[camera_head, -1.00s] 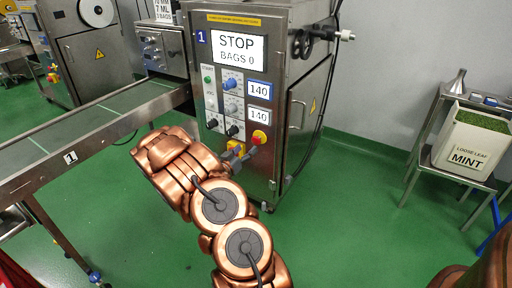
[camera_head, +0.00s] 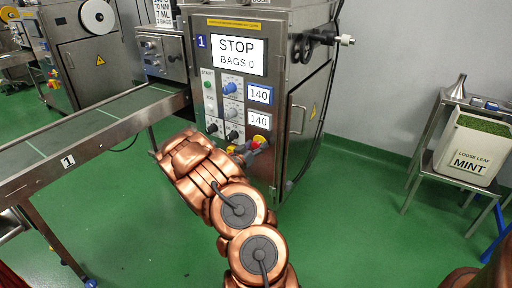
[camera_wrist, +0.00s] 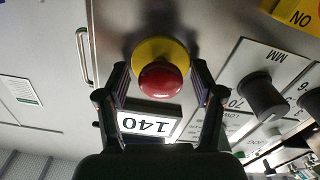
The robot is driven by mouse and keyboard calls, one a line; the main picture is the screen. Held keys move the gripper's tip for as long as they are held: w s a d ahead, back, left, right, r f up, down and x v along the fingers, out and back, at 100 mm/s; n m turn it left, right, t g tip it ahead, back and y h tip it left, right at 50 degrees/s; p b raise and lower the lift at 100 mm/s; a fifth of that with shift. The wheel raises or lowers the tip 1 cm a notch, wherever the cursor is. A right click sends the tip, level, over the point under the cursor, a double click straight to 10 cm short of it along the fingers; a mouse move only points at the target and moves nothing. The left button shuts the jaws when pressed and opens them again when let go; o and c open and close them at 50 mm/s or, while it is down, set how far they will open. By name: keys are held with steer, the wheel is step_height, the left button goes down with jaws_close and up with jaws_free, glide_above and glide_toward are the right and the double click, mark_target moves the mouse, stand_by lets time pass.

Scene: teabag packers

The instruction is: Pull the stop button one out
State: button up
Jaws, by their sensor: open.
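Machine one's stop button is a red mushroom knob on a yellow base, low on the machine's front panel. In the head view the button (camera_head: 262,139) is partly covered by my gripper (camera_head: 247,152), which is right at it. In the wrist view the red knob (camera_wrist: 160,82) faces the camera, with the yellow base (camera_wrist: 160,52) behind it. My gripper (camera_wrist: 160,92) is open, with one finger on each side of the knob. I see gaps between the fingers and the knob; I cannot tell the exact depth between the tips and the panel.
The steel machine (camera_head: 285,95) has a screen (camera_head: 237,54) reading "STOP BAGS 0". Black knobs (camera_wrist: 262,97) and a yellow switch (camera_wrist: 298,14) sit close to the gripper. A conveyor (camera_head: 90,125) runs left. A mint bin (camera_head: 470,150) stands right. Green floor between is clear.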

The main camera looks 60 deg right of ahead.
steer(key=shift+c, duration=0.2)
jaws_close()
stand_by(0.5)
